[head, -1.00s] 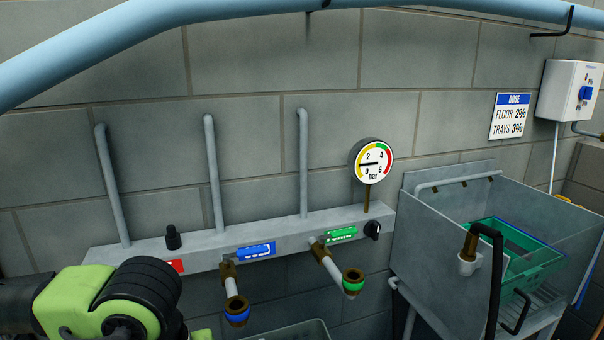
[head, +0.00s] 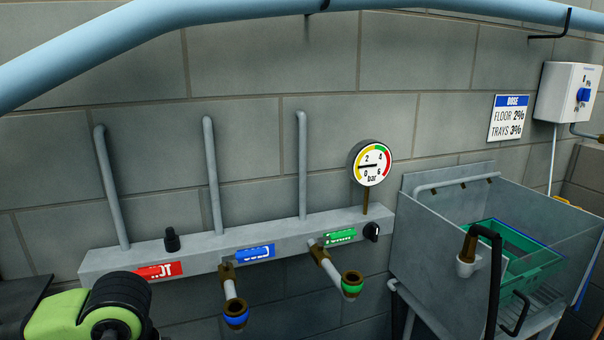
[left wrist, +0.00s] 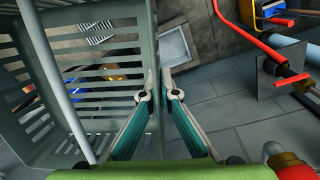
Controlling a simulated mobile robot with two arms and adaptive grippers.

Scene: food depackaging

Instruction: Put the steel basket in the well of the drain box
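My left gripper (left wrist: 159,92) has its two fingers, with teal inner pads, pointing away from the camera. Their tips are apart with a narrow gap between them. The left finger overlaps the side of a grey slotted crate (left wrist: 65,160); I cannot tell whether it touches it. A pale square frame (left wrist: 173,43) is set in the floor beyond the fingertips; I cannot tell if it is the drain box. I cannot make out the steel basket for certain in either view. In the head view only my left arm shows at the lower left; its fingers are out of frame. My right gripper is not in view.
A wall manifold (head: 205,253) carries a gauge (head: 372,164) and two spouts. A steel sink (head: 430,230) at right holds a green crate (head: 535,262). A red bent pipe (left wrist: 250,40) and dark plate (left wrist: 285,75) are right of the gripper.

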